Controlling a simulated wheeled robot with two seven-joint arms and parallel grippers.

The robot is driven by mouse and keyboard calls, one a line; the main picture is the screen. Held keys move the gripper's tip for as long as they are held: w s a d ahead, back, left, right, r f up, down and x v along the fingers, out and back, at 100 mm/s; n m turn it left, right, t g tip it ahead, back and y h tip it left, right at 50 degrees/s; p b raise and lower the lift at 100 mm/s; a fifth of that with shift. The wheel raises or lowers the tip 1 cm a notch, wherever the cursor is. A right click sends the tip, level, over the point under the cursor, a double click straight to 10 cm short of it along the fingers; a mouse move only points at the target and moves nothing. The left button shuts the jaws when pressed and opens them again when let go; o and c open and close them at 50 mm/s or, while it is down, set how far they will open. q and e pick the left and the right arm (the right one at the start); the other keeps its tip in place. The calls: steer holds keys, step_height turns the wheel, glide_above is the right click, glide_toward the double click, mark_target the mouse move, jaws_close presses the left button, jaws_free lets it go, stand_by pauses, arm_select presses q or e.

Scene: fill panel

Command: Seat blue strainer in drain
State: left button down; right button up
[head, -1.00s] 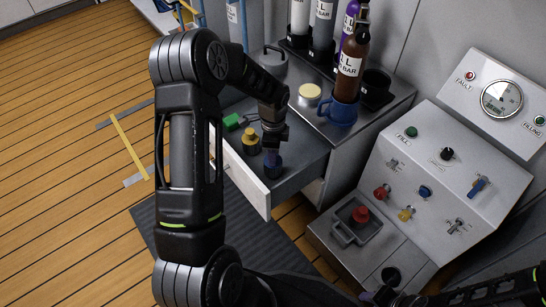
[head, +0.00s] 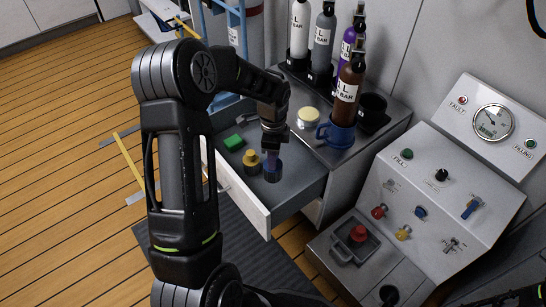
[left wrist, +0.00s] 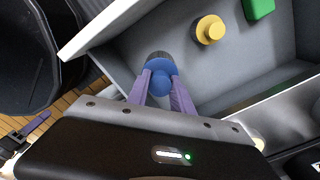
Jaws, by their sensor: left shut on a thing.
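The blue strainer (left wrist: 160,74) is between the two purple fingers of my left gripper (left wrist: 162,95) in the left wrist view. In the head view the strainer (head: 272,170) is at the front end of the open drawer, under my left gripper (head: 271,152), which points down and is shut on it. My right gripper cannot be made out.
The open drawer (head: 262,215) also holds a yellow knobbed piece (head: 252,159) and a green block (head: 234,142). The console (head: 440,190) with knobs and a gauge is at right.

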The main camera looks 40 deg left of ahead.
arm_select(q)
steer(key=w+d+r+n, duration=0.3)
steer(key=d+r+n, duration=0.3)
steer(key=d+r, duration=0.2)
steer(key=w+d+r+n, duration=0.3)
steer(key=d+r+n, duration=0.3)
steer(key=d+r, duration=0.3)
step_height(320, 180, up, 3)
steer(key=shift+f, duration=0.1)
steer(key=shift+d, duration=0.1)
